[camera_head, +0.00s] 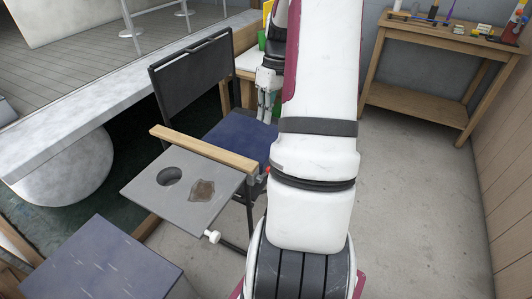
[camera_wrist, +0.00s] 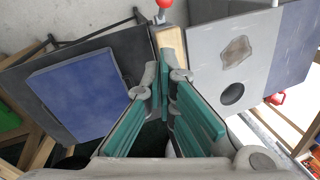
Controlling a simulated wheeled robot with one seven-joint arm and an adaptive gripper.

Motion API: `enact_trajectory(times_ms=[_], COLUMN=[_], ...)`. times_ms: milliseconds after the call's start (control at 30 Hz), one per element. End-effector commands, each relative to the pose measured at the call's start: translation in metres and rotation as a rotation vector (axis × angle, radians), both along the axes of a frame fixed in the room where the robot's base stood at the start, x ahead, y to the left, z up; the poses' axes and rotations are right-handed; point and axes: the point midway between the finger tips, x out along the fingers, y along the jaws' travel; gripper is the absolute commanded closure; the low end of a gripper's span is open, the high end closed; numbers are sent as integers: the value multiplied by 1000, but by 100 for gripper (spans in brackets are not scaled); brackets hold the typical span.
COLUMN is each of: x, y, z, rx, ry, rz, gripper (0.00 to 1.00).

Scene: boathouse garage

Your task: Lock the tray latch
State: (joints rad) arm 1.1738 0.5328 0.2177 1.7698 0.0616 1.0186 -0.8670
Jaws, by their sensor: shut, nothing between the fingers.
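The grey side tray (camera_head: 200,165), with a round cup hole and a brown stain, lies flat beside the wooden armrest (camera_head: 205,147) of a folding chair. In the wrist view the tray (camera_wrist: 205,50) is right of the armrest (camera_wrist: 172,45). A red knob on a grey bracket (camera_wrist: 164,5), apparently the latch, sits at the armrest's end at the top edge. In the head view only a bit of red (camera_head: 268,169) shows beside my arm. A white knob (camera_head: 213,236) is at the tray's near edge. My gripper (camera_head: 265,118) is shut and empty above the chair, away from the red knob; its fingers (camera_wrist: 166,80) show teal pads.
The chair's blue seat (camera_wrist: 80,95) and dark backrest (camera_head: 193,72) are close to my gripper. A blue-grey surface (camera_head: 100,262) is at the lower left. A wooden workbench (camera_head: 440,55) stands at the back right. The concrete floor (camera_head: 420,190) on the right is clear.

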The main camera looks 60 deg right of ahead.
Motion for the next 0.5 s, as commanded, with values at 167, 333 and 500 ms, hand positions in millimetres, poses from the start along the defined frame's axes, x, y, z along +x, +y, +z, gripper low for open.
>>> enact_trajectory(times_ms=[167, 333, 500], x=[0, 1, 3], y=[2, 9, 16], z=[-8, -33, -65], rx=[1, 4, 3], ry=[1, 3, 3], rz=[0, 0, 0], gripper=[100, 100, 100])
